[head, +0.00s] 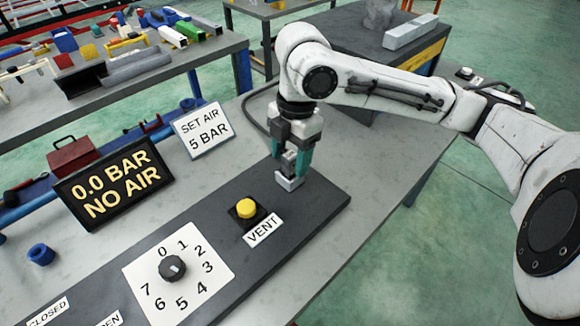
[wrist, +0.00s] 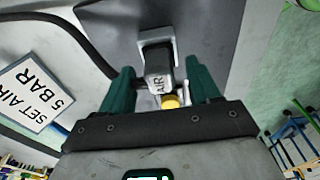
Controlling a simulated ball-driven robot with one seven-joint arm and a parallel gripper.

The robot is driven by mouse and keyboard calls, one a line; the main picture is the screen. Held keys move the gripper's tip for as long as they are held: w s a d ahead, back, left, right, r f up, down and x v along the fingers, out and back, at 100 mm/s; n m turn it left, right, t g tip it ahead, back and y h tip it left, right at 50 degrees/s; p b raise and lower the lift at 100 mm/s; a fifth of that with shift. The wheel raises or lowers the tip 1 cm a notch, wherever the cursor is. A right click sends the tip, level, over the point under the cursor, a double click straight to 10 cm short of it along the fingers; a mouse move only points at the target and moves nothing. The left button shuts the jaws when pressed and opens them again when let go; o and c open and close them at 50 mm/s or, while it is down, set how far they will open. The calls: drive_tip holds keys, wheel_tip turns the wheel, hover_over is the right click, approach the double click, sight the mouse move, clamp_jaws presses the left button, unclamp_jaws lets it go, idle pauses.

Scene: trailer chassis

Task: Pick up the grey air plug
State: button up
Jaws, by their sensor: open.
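The grey air plug (wrist: 159,72), marked AIR, shows in the wrist view between my two teal fingers, in front of a pale grey socket-like block (wrist: 146,42). My gripper (head: 291,166) points down at the far right end of the dark panel (head: 325,193). It is open, with a finger on either side of the plug and small gaps visible beside it. In the head view a light grey block (head: 290,183) shows just under the fingertips, and the fingers hide most of the plug. A yellow piece (wrist: 170,101) shows beside the plug in the wrist view.
The panel carries a yellow vent button (head: 246,207) and a numbered dial (head: 172,268). A display (head: 115,184) reads 0.0 BAR NO AIR. A sign (head: 202,130) reads SET AIR 5 BAR. A dark hose (wrist: 75,35) runs nearby. The bench right of the panel is clear.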

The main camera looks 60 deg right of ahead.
drive_tip(key=shift+a+f, duration=0.2)
drive_tip(key=shift+f, duration=0.8)
drive_tip(key=c, duration=1.1)
drive_tip(key=shift+r, duration=0.1)
drive_tip(key=shift+c, duration=0.2)
